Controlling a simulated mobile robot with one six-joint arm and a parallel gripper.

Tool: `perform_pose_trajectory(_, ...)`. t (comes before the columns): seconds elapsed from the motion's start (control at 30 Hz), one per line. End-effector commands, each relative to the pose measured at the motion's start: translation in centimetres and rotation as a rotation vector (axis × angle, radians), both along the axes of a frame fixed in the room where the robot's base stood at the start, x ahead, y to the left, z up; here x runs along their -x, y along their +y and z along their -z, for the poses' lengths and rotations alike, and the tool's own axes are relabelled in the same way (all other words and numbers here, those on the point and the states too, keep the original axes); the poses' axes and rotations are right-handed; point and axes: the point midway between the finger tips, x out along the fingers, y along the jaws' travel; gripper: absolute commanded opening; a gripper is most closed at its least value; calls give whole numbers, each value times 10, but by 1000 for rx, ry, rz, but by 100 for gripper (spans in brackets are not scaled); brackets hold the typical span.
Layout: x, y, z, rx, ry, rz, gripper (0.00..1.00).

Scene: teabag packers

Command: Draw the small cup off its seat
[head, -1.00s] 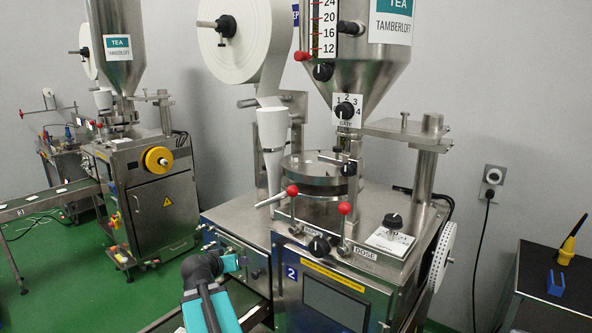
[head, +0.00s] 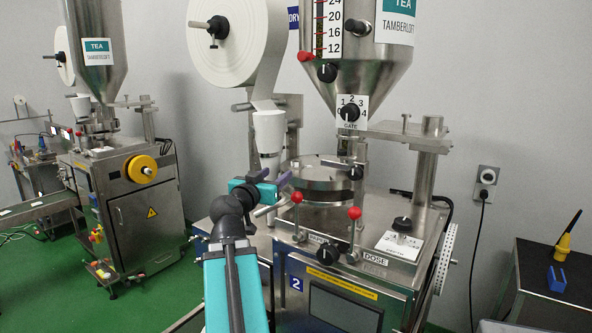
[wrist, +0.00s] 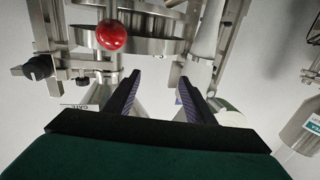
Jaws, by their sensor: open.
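A white tapered cup (head: 269,130) stands upright on a steel tube (head: 270,173) at the left of the near packing machine. I cannot tell for certain that it is the small cup; no other cup stands out on this machine. My gripper (head: 277,177) is just left of the round steel drum, below the white cup and in front of the tube. Its dark purple fingers (wrist: 159,80) are spread apart in the wrist view, with nothing between them. In the head view the gripper partly overlaps the tube's lower part.
Two red-knobbed levers (head: 297,197) and (head: 354,213) rise from the machine front; one red knob (wrist: 112,36) shows in the wrist view. The steel drum (head: 322,180), paper roll (head: 240,40) and hopper (head: 358,70) crowd the space. A second packer (head: 125,205) stands left.

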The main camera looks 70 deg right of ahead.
Motion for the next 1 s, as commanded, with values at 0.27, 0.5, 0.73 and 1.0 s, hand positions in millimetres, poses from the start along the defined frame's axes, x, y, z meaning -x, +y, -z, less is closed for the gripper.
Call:
perform_pose_trajectory(0.27, 8, -5, 0, 0, 0, 13, 49)
perform_pose_trajectory(0.5, 10, -12, -1, -2, 0, 16, 49)
perform_pose_trajectory(0.73, 11, -27, -3, -2, 1, 18, 49)
perform_pose_trajectory(1.0, 11, -52, -1, -2, 1, 17, 49)
